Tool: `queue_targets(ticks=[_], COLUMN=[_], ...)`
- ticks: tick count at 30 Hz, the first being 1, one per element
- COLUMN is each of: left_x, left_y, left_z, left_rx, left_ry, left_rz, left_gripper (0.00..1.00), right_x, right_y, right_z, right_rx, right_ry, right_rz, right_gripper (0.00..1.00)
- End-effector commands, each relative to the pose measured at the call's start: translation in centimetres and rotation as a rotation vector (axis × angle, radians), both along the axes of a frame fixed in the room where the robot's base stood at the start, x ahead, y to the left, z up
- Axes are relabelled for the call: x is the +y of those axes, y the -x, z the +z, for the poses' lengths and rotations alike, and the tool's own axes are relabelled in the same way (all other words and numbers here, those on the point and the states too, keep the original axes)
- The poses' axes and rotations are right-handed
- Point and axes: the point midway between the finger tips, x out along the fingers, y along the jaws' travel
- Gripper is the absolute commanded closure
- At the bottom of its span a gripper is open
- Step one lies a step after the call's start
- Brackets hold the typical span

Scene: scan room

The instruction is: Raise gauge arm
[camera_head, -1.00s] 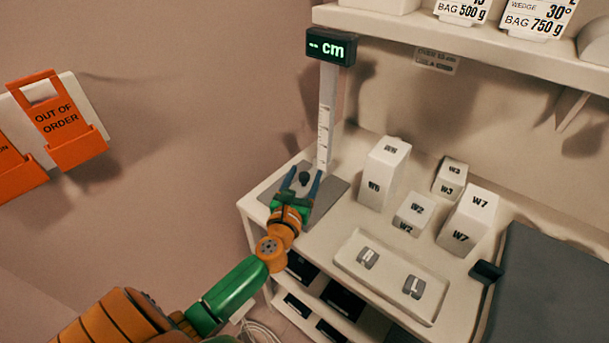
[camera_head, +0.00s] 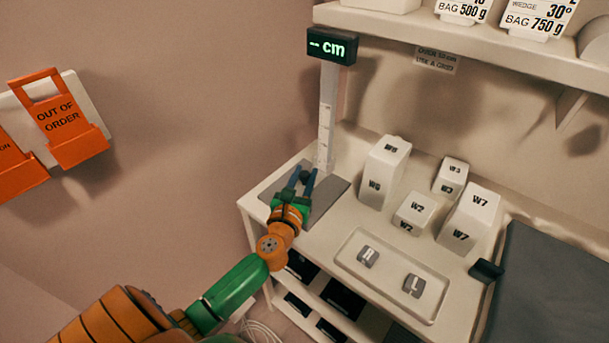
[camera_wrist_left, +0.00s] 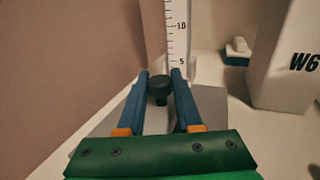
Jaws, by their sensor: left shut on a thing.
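The height gauge has a white ruled column (camera_head: 327,125) standing on a grey base plate (camera_head: 331,190), with a dark display (camera_head: 331,47) on top showing dashes and "cm". A dark round knob (camera_head: 303,177), low in front of the column, also shows in the left wrist view (camera_wrist_left: 159,85). My left gripper (camera_head: 306,179) has its blue fingers on either side of this knob and is shut on it; it also shows in the left wrist view (camera_wrist_left: 160,86). The gauge arm behind the knob is hard to make out. My right gripper is not in view.
White blocks, including W6 (camera_head: 375,190), W2 (camera_head: 412,220) and W7 (camera_head: 456,238), stand right of the gauge. A white tray (camera_head: 352,241) holds R and L pieces. A shelf (camera_head: 460,45) overhangs the back. Orange out-of-order tags (camera_head: 62,120) hang at left.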

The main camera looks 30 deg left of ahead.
Motion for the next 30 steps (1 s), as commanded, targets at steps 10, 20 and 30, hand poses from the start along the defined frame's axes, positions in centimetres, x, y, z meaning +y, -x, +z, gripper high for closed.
queue_targets(ticks=[10, 20, 30], left_x=[0.0, 0.0, 0.0], left_y=[0.0, 0.0, 0.0], left_z=[0.0, 0.0, 1.4], left_rx=[0.0, -0.001, -0.001], left_ry=[0.0, 0.0, 0.001], left_rz=[0.0, 0.0, 0.001], left_gripper=[1.0, 1.0, 1.0], right_x=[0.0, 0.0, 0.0], right_y=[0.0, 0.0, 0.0], right_z=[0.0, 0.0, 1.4], right_rx=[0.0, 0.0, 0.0], right_ry=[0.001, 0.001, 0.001], right_rz=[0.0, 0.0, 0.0], right_gripper=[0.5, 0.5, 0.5])
